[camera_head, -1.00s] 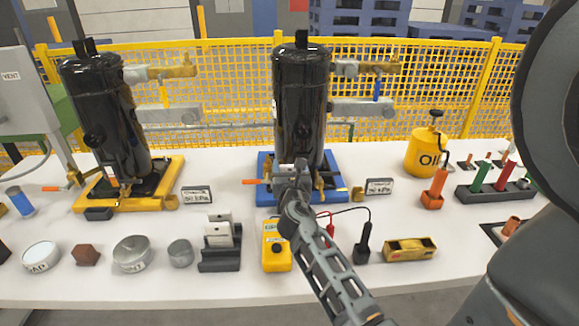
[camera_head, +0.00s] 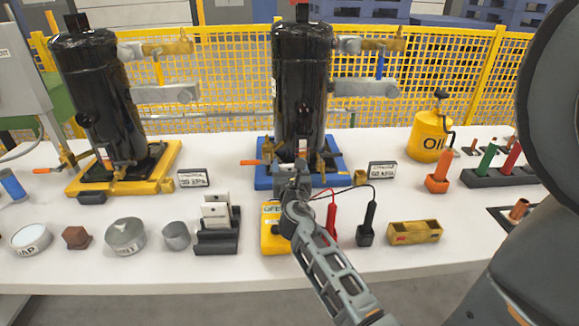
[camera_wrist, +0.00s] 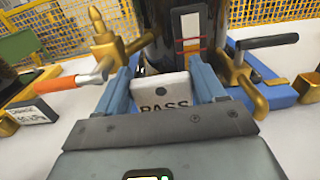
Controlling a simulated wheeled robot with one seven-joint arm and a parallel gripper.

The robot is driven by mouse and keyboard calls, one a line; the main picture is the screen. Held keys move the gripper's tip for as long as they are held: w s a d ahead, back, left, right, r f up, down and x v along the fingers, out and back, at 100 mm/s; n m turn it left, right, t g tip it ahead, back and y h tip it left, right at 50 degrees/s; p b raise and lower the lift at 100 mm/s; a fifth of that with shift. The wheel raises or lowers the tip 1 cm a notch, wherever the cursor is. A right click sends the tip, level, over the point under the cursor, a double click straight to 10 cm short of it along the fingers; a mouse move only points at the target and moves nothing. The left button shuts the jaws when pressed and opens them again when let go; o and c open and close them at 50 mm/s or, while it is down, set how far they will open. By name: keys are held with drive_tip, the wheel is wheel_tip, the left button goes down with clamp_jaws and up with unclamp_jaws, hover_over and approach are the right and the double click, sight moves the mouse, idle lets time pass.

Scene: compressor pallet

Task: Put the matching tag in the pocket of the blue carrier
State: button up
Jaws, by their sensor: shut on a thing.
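My gripper (camera_wrist: 165,92) is shut on a white tag (camera_wrist: 168,93) marked "PASS", seen between its fingers in the wrist view. In the head view my gripper (camera_head: 290,178) is low in front of the blue carrier (camera_head: 262,180), which bears a black compressor (camera_head: 300,90). In the wrist view a pocket with a pale frame and red and dark marks (camera_wrist: 190,45) shows on the compressor's front, just beyond the tag. The tag looks apart from the pocket, though the gap is hard to judge. More white tags (camera_head: 215,212) stand in a black rack (camera_head: 217,243).
A brass valve with an orange handle (camera_wrist: 62,84) is left of my gripper, and a black-handled brass valve (camera_wrist: 262,42) is right. A yellow carrier (camera_head: 165,165) with another compressor stands left.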

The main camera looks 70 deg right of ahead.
drive_tip(key=shift+f+b, duration=0.55)
drive_tip(key=shift+f, duration=0.15)
idle(0.5)
drive_tip(key=o, duration=1.1)
drive_tip(key=shift+c, duration=0.6)
drive_tip(key=shift+c, duration=1.3)
drive_tip(key=shift+r, duration=0.15)
drive_tip(key=shift+r+p, duration=3.4)
drive_tip(key=shift+p, duration=0.3)
drive_tip(key=shift+a, duration=0.1)
